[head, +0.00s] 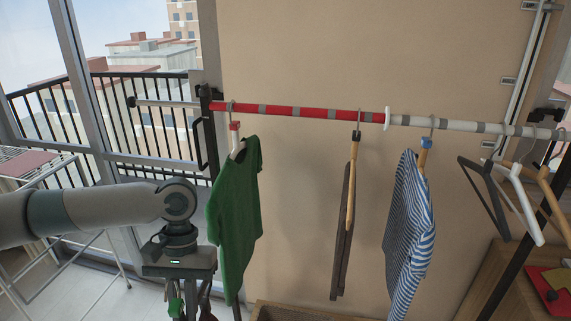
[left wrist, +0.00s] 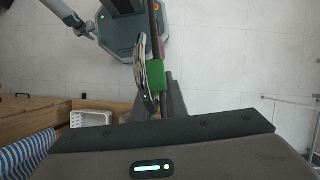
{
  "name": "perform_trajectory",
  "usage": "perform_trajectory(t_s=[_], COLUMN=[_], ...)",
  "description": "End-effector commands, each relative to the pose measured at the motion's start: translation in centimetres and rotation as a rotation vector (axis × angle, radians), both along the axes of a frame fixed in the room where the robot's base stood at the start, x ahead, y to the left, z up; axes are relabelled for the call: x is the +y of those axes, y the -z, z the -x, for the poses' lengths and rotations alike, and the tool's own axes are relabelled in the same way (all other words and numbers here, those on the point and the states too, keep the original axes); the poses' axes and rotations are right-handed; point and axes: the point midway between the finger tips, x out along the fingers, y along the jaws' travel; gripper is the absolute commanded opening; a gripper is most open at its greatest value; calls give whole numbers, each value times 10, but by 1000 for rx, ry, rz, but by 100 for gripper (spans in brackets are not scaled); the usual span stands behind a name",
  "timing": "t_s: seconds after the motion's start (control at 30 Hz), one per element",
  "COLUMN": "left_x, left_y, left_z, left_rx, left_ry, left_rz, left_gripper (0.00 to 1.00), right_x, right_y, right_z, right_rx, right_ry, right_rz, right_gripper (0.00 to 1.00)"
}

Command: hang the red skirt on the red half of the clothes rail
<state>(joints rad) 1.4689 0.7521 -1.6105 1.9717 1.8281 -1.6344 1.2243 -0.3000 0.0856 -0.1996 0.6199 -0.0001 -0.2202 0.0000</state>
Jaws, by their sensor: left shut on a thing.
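The clothes rail has a red half (head: 300,112) on the left and a white half (head: 460,125) on the right, split by a white disc. My left gripper (head: 184,308) is below the rail's left end, pointing down, with its fingertips near the picture's bottom edge. It is shut on a hanger with a green collar; the hanger's chrome hook (left wrist: 153,76) shows in the left wrist view. I cannot clearly see a skirt on it. A red cloth (head: 540,283) lies at the lower right, partly cut off; I cannot tell whether it is the skirt.
A green shirt (head: 235,200) and a dark garment (head: 342,230) hang on the red half, with free rail between them. A blue-striped shirt (head: 408,230) hangs on the white half. Empty hangers (head: 520,205) hang farther right. A drying rack (head: 60,185) stands at left.

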Motion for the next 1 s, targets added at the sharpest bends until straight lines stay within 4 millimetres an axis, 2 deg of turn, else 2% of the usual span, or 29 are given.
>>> perform_trajectory(t_s=[0.23,0.67,0.87,1.0], left_x=[0,-4,-16,-30], left_y=[-1,-4,-17,-33], left_z=[0,0,0,0], left_rx=[0,-2,-1,-3], left_ry=[0,48,257,513], left_rz=[0,0,-1,-1], left_gripper=[0,0,0,0], right_x=[13,8,3,2], right_y=[0,-2,-7,-12], right_z=[0,0,0,0], right_rx=[0,0,0,-1], right_ry=[4,1,0,0], right_rz=[-14,-7,-3,-2], right_gripper=[31,31,31,31])
